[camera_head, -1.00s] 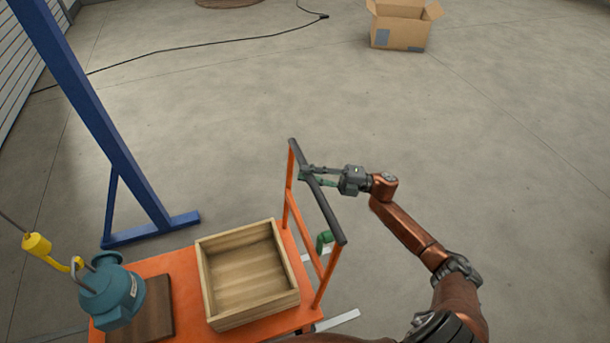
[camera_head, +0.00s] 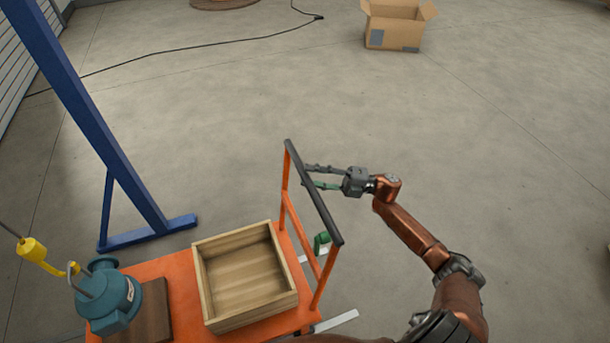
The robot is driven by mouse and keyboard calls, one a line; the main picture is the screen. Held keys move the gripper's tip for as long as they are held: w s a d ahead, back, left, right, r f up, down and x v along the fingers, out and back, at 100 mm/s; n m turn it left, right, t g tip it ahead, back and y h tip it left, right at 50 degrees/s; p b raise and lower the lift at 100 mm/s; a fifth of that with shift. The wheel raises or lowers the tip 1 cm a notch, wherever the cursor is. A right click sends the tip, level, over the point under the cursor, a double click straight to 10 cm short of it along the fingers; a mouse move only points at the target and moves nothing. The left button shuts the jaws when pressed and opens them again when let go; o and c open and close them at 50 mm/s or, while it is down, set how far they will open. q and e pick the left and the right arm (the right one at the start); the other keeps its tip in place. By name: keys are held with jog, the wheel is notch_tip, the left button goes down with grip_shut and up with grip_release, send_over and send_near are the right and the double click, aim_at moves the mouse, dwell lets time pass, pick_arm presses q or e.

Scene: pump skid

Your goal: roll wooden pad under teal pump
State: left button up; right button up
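The teal pump (camera_head: 112,301) is at the lower left, with the yellow hook (camera_head: 40,255) at its lifting loop. The dark wooden pad (camera_head: 154,315) lies on the orange cart (camera_head: 180,284); the pump covers its left part. I cannot tell whether the pump touches the pad or hangs above it. My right gripper (camera_head: 308,176) is open at the cart's dark handle bar (camera_head: 318,199), its two fingers spread on either side of the bar. My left gripper is not in view.
An open wooden crate (camera_head: 247,315) stands on the cart beside the pad. A blue gantry leg (camera_head: 90,115) stands at the left. A cardboard box (camera_head: 395,28) and a black cable (camera_head: 180,45) are farther back. The floor right of the cart is clear.

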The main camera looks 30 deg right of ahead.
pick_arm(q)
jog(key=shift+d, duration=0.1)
pick_arm(e)
jog(key=v, duration=0.9)
jog(key=shift+s+d, duration=0.2)
jog(key=shift+d, duration=0.05)
jog(key=shift+f, duration=0.15)
